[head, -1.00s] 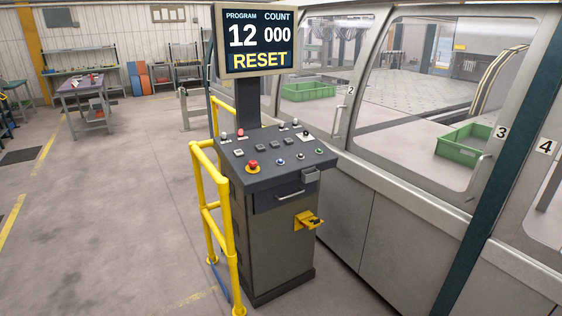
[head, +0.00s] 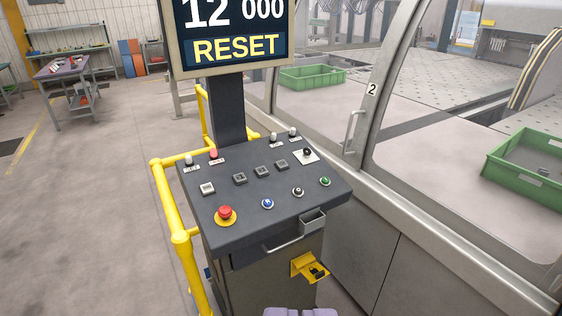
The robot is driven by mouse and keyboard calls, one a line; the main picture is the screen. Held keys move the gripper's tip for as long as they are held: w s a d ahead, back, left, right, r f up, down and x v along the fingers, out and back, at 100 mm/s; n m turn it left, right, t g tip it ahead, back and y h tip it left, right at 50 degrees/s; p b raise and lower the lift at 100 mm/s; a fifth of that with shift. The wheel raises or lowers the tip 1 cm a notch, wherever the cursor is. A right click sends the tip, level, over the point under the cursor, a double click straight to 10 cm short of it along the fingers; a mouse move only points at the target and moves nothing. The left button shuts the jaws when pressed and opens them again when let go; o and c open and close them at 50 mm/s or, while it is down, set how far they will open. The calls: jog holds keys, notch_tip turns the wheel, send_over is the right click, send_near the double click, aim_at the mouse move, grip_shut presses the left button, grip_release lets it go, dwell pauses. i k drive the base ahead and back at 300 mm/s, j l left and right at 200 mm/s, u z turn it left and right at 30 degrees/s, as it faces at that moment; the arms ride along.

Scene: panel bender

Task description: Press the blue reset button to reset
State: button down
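The blue reset button (head: 267,203) sits on the sloped top of the dark grey control panel (head: 235,237), right of the red emergency stop (head: 225,214) on its yellow base. A black button (head: 298,191) and a green button (head: 325,181) continue the row to the right. The screen (head: 233,40) above the panel reads 12, 000 and RESET. Only the pale tip of my gripper (head: 301,312) shows at the bottom edge, below and apart from the buttons. Whether its fingers are open is not clear.
Yellow railing (head: 169,205) runs along the panel's left side. A handle and small tray (head: 312,222) project from its front, with a yellow bracket (head: 309,268) below. The machine's glazed wall (head: 400,233) stands close on the right. Open floor (head: 90,220) lies left.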

aim_at(267, 202)
jog(key=i+l, duration=0.1)
jog(key=i, duration=0.9)
jog(key=i+l, duration=0.15)
jog(key=i, duration=0.85)
